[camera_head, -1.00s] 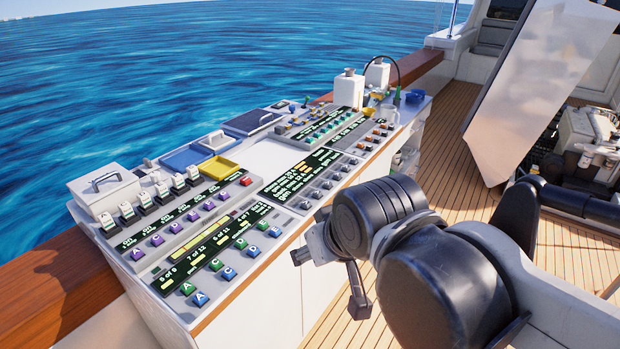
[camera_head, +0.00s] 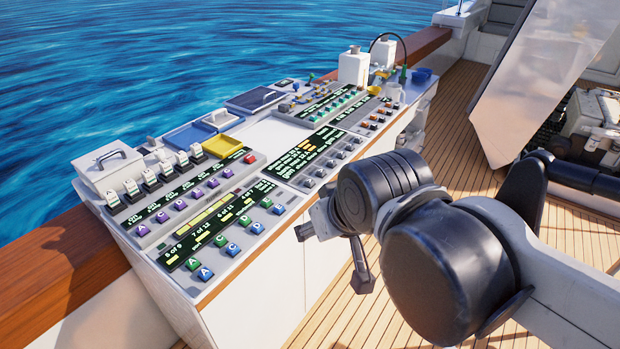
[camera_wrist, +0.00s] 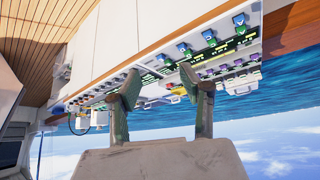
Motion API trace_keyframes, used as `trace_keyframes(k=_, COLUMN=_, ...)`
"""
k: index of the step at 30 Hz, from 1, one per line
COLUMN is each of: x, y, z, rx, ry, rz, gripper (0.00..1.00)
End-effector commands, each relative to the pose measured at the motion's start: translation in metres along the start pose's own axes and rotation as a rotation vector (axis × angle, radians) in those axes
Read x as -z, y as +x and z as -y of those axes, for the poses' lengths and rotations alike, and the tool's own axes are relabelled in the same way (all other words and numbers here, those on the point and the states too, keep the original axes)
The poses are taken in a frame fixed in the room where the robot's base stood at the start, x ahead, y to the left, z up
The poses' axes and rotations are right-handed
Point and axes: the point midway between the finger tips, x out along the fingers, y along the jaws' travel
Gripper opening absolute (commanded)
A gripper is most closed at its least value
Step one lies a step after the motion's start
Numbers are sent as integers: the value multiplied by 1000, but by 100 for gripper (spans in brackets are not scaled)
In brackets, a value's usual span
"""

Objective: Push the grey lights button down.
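The control console (camera_head: 262,292) stands along the rail with a sloped panel of screens, buttons and levers. A row of small grey controls (camera_head: 338,154) sits right of the middle screen. Their labels are too small to read, so I cannot tell which one is the grey lights button. My gripper (camera_head: 332,257) is in front of the console's near side, apart from it, with its fingers spread and nothing between them. In the wrist view my gripper (camera_wrist: 160,78) also shows two separated fingers, with the console upside down beyond them.
Blue and green lettered buttons (camera_head: 205,272) and purple buttons (camera_head: 197,194) fill the panel's near end. A yellow tray (camera_head: 221,146), blue tray (camera_head: 189,135) and white bottles (camera_head: 354,66) stand along the back. A large panel (camera_head: 540,85) stands right. Wooden deck (camera_head: 465,130) is clear beside the console.

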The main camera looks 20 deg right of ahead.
Motion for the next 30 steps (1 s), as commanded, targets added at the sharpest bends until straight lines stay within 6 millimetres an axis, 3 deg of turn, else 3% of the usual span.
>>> trace_keyframes(k=11, x=0, y=0, z=0, rx=0, ry=0, rz=0, gripper=40)
trace_keyframes(k=20, x=0, y=0, z=0, rx=0, ry=0, rz=0, gripper=0)
trace_keyframes(k=30, x=0, y=0, z=0, rx=0, ry=0, rz=0, gripper=0)
